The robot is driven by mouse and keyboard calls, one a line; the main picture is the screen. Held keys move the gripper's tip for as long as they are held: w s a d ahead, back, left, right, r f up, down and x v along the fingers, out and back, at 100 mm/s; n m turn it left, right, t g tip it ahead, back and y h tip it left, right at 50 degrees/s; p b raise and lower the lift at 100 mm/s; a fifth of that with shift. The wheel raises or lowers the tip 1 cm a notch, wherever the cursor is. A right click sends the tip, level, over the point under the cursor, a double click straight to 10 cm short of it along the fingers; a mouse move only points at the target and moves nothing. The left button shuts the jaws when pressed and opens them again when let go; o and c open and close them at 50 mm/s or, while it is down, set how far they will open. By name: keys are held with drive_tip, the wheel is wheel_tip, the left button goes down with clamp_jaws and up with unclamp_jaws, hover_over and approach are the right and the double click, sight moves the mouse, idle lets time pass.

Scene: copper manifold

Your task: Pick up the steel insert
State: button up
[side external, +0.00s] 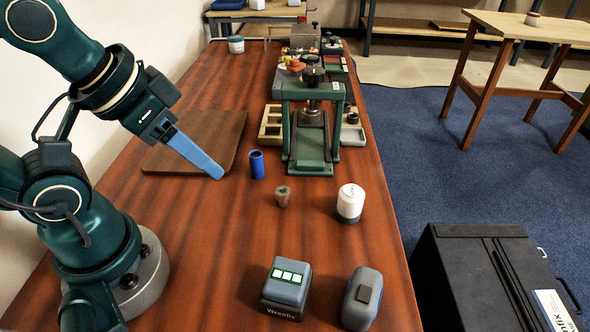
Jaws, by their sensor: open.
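A small grey metal piece (283,196), which looks like the steel insert, stands upright on the wooden table. A blue cylinder (257,165) stands just behind it and to its left. My gripper (217,172) has blue fingers pointing down and to the right, over the front right part of a brown board. It is open and empty, left of the blue cylinder and apart from the grey piece. The fingers overlap in this view, so the gap between them is hidden.
A white jar (350,203) stands right of the grey piece. A green press (312,140) stands behind, beside a wooden tray (270,125). A grey box (287,285) and a rounded grey device (362,298) sit in front. The brown board (195,142) lies left. The table between is clear.

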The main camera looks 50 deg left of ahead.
sight(279, 189)
drive_tip(key=o, duration=0.3)
drive_tip(key=w+f+m+g+y, duration=0.1)
drive_tip(key=w+f+m+y, duration=0.3)
drive_tip(key=m, duration=0.2)
drive_tip(key=w+d+f+m+g+y, duration=0.1)
drive_tip(key=w+f+m+y, duration=0.3)
drive_tip(key=m, duration=0.3)
drive_tip(key=w+d+f+m+g+y, duration=0.1)
drive_tip(key=w+f+m+y, duration=0.3)
drive_tip(key=f+m, duration=0.1)
drive_tip(key=shift+w+d+f+m, duration=0.1)
drive_tip(key=shift+w+d+m, duration=0.2)
drive_tip(key=shift+m, duration=0.5)
drive_tip(key=shift+d+f+m+y, duration=0.1)
drive_tip(key=shift+f+m+y, duration=0.35)
drive_tip(key=shift+y, duration=0.15)
drive_tip(key=shift+x, duration=2.6)
